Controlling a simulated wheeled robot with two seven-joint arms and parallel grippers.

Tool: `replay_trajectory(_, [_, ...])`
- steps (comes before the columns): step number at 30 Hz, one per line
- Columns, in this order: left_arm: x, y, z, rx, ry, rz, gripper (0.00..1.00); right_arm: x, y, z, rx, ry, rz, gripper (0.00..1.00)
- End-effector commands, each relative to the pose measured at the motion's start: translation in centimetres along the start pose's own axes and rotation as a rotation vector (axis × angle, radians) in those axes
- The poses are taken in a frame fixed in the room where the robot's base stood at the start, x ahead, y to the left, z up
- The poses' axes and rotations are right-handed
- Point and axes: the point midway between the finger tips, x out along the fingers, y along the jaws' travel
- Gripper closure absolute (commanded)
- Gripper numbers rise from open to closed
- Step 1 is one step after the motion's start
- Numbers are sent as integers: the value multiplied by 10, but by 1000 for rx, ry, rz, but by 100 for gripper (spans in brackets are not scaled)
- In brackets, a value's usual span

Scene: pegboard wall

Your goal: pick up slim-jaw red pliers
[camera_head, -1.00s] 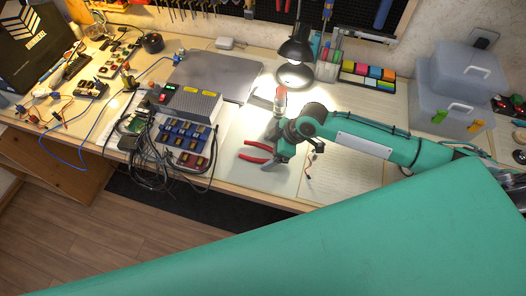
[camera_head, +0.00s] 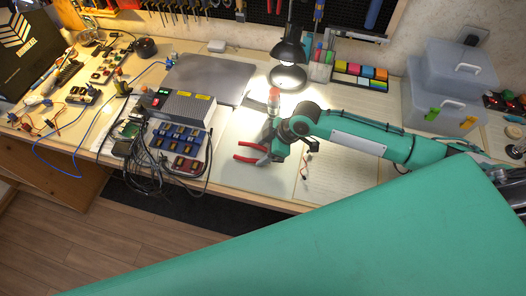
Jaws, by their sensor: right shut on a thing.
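The slim-jaw red pliers (camera_head: 248,152) are at the front middle of the workbench, over a pale sheet. Their two red handles point left and are spread apart. My right gripper (camera_head: 268,155) is at the right end of the pliers and is shut on them. Its fingers and my wrist hide the jaws of the pliers. I cannot tell whether the pliers touch the sheet. My left gripper is not in view.
A black desk lamp (camera_head: 289,52) stands behind my right wrist. A red-capped bottle (camera_head: 274,100) is close to the wrist. A grey power box (camera_head: 185,107) with cables is to the left. Clear plastic boxes (camera_head: 445,90) stand at the right. Lined paper (camera_head: 340,175) lies right of the gripper.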

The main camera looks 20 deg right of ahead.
Motion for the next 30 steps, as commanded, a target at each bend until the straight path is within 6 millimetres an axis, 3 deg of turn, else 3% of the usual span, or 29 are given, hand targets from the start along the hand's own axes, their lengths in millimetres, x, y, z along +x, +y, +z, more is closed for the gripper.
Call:
replay_trajectory(5, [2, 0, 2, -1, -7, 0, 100, -26, 1, -18, -5, 4, 3, 74])
replay_trajectory(18, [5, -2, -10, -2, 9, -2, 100, -128, 1, -83, -5, 4, 5, 74])
replay_trajectory(24, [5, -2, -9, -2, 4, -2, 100, -152, 0, -98, -2, 2, 1, 74])
replay_trajectory(30, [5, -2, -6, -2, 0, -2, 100, -160, 0, -103, -1, 1, 0, 74])
